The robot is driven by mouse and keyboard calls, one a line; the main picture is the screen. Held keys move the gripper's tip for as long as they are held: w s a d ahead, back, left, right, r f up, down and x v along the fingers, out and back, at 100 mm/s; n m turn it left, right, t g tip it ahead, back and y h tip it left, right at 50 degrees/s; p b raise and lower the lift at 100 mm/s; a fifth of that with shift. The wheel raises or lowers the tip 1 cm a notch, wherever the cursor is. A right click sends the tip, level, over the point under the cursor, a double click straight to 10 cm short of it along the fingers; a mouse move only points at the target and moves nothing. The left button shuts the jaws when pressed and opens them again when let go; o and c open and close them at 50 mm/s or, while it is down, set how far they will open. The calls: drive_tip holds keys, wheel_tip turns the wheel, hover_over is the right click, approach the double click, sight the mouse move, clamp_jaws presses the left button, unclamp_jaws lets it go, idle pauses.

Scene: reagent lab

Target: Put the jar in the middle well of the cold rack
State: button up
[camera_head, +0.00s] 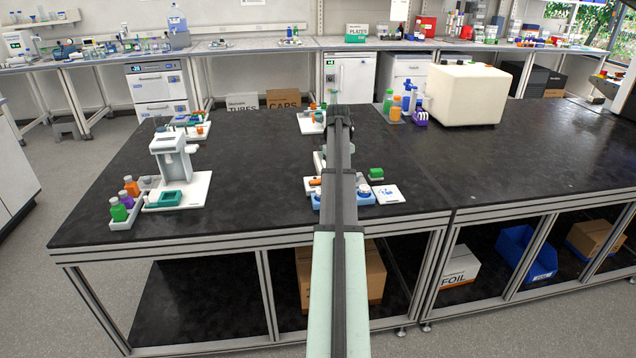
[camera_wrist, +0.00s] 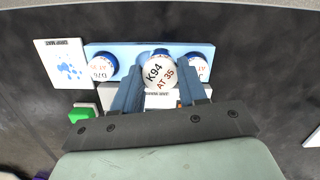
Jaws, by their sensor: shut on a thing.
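The jar (camera_wrist: 160,73) has a round white lid marked "K94 AT 35". In the wrist view it is between the two fingers of my gripper (camera_wrist: 160,84), which is shut on it. The light blue cold rack (camera_wrist: 129,52) lies under and beyond it, with other white-lidded jars at its left (camera_wrist: 102,68) and right (camera_wrist: 197,68) ends. The held jar covers the rack's middle, so the middle well is mostly hidden; a bit of dark blue shows behind the lid. In the head view my arm hides the jar and gripper, and the rack (camera_head: 368,200) shows partly beside it.
A white card with blue spots (camera_wrist: 62,63) lies left of the rack in the wrist view, and a green block (camera_wrist: 83,112) is nearer. In the head view a white dispenser stand (camera_head: 172,160) is to the left and a large cream box (camera_head: 465,95) to the right.

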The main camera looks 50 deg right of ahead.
drive_tip(key=d+n, duration=0.2)
drive_tip(key=shift+n, duration=0.3)
drive_tip(key=n, duration=0.2)
drive_tip(key=d+n, duration=0.1)
drive_tip(key=n, duration=0.1)
drive_tip(key=shift+h, duration=0.4)
drive_tip(key=shift+f, duration=1.75)
drive_tip(key=shift+f, duration=1.2)
idle(0.7)
drive_tip(key=o, duration=1.1)
drive_tip(key=shift+o, duration=0.5)
drive_tip(key=shift+o, duration=1.3)
